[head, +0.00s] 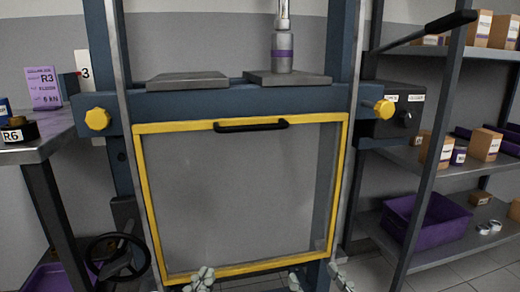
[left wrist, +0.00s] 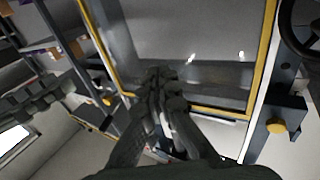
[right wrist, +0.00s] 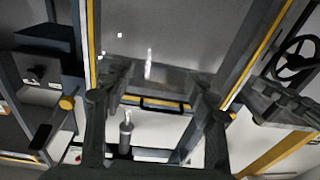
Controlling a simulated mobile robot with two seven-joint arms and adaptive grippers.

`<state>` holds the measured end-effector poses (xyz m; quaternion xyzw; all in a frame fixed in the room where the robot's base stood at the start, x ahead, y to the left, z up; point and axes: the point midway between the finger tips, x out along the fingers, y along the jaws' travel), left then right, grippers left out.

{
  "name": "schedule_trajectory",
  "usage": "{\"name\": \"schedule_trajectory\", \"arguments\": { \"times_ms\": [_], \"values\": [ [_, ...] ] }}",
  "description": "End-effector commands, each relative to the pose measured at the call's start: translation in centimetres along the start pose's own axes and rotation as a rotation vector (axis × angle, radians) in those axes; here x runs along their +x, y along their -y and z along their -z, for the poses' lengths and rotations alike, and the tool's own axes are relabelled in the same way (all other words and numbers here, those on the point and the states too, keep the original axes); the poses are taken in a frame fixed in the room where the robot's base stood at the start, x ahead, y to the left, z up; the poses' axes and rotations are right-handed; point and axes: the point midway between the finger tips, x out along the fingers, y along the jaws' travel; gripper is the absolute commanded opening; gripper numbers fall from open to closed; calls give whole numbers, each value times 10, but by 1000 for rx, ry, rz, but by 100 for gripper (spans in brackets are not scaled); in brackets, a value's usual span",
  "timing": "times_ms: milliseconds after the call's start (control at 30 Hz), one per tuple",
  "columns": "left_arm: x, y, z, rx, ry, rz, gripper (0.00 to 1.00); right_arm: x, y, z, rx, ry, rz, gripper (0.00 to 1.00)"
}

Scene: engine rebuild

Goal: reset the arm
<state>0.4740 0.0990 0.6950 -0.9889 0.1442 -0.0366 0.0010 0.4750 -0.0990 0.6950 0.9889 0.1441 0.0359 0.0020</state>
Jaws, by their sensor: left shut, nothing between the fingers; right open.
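My left gripper (head: 200,281) shows at the bottom edge of the head view, in front of the lower edge of a yellow-framed clear guard (head: 342,180). In the left wrist view its fingers (left wrist: 165,80) are together with nothing between them. My right gripper (head: 320,281) is at the bottom edge, right of the left one, with its fingers apart. In the right wrist view its fingers (right wrist: 158,85) are wide apart and empty, with the guard beyond them. Most of both arms is outside the head view.
A blue press frame (head: 345,40) carries the guard, with a black handle (head: 250,125) at its top. A ram (head: 282,52) stands above the plates. A handwheel (head: 118,257) is at lower left, a bench (head: 45,140) at left. Shelves with a purple bin (head: 425,225) are at right.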

Motion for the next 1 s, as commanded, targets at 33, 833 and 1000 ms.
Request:
{"name": "schedule_trajectory", "arguments": {
  "times_ms": [33, 833, 1000],
  "values": [
    [1, 7, -16, 10, 87, 11, 0, 1, -7, -15, -9, 86, -11, 56],
    [-209, 120, -247, 21, 1400, 249, 0, -208, -118, -247, -19, 1398, -248, 56],
    [-208, 119, -247, 21, 1397, 248, 0, -207, -118, -247, -20, 1395, -247, 56]
  ]
}}
